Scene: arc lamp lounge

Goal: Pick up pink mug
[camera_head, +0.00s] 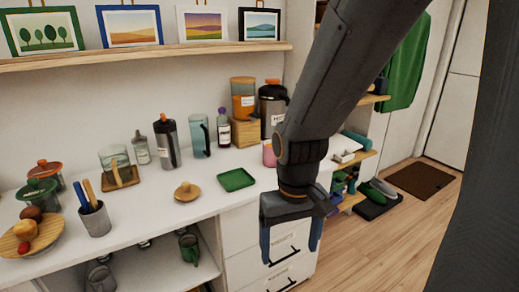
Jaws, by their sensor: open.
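A small pink object (268,154), which looks like the pink mug, stands at the right end of the white counter (150,210). My arm hides most of it, so its handle and full shape cannot be made out. My gripper (290,252) is open and empty, with its blue fingers pointing down. In the picture it hangs below the pink object, in front of the drawers (245,262) at the counter's right end. It appears apart from the pink object.
A green tray (236,180) and a small wooden dish (187,191) lie left of the pink object. A wooden box (245,132) and a dark canister (272,105) stand behind it. Green (189,248) and grey mugs (101,277) sit on the lower shelf. Open floor lies right.

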